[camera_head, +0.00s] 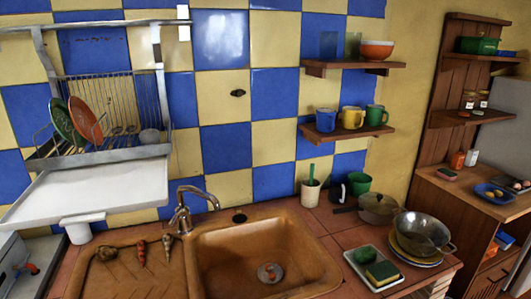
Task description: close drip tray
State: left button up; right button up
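The drip tray (95,192) is a wide, shallow white tray at the left, below the wall dish rack (100,147). It juts out toward me from under the rack, so most of its flat top shows. It looks empty. A white cup-like piece (78,229) shows under its front edge. The rack above holds a green plate (63,121) and a red plate (86,121). Neither of my grippers can be made out in this view.
Below and right of the tray are a brown sink (220,262) and a metal faucet (186,208). A pot (378,209), a metal colander (420,234) and a sponge dish (372,279) stand on the right counter. Wall shelves hold cups and bowls.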

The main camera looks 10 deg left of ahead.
aim_at(71, 196)
jog(key=u, duration=1.5)
jog(key=l+u, duration=0.2)
jog(key=i, duration=0.05)
